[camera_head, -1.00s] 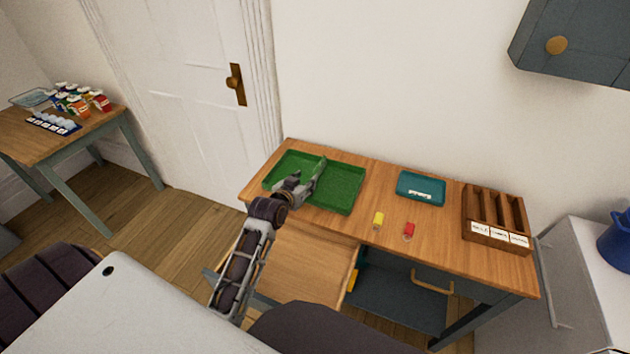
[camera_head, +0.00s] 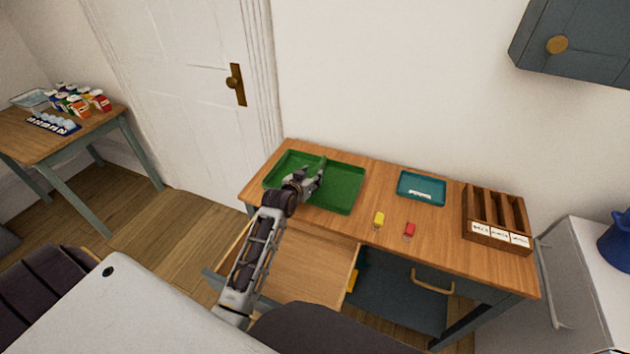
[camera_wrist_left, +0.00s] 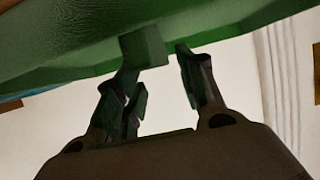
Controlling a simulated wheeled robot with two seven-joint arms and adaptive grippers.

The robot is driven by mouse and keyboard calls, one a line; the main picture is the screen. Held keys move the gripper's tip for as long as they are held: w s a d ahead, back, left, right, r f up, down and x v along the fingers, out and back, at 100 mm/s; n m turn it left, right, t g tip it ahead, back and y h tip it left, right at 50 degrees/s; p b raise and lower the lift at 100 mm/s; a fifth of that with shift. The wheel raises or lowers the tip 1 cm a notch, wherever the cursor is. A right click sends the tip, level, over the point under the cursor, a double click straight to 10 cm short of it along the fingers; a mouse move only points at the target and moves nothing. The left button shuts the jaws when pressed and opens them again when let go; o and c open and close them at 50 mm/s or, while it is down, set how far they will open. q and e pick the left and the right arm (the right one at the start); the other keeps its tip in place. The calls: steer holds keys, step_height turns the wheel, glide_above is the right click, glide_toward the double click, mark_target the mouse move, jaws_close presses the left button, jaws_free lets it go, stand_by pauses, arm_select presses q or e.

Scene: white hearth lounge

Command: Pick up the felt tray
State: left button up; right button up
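The felt tray (camera_head: 343,188) is a green, shallow rimmed tray lying on the wooden desk at its left end. My left gripper (camera_head: 318,172) is over the middle of the tray and covers part of it. In the left wrist view the tray (camera_wrist_left: 70,45) fills the top, close beyond the fingertips. The fingers of the left gripper (camera_wrist_left: 160,70) stand apart there. A small green block shows by the left fingertip; I cannot tell whether it belongs to the tray. Contact with the tray cannot be made out. My right gripper is in neither view.
On the desk (camera_head: 450,250) are a yellow tag (camera_head: 379,219), a red tag (camera_head: 409,229), a teal tray (camera_head: 421,187) and a wooden compartment box (camera_head: 496,218). An open drawer (camera_head: 305,270) juts out below my left arm. A side table (camera_head: 40,140) stands far left.

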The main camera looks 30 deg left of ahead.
mark_target(315, 172)
arm_select(q)
steer(key=shift+x, duration=2.6)
steer(key=shift+a, duration=0.1)
steer(key=shift+r, duration=0.1)
jaws_close()
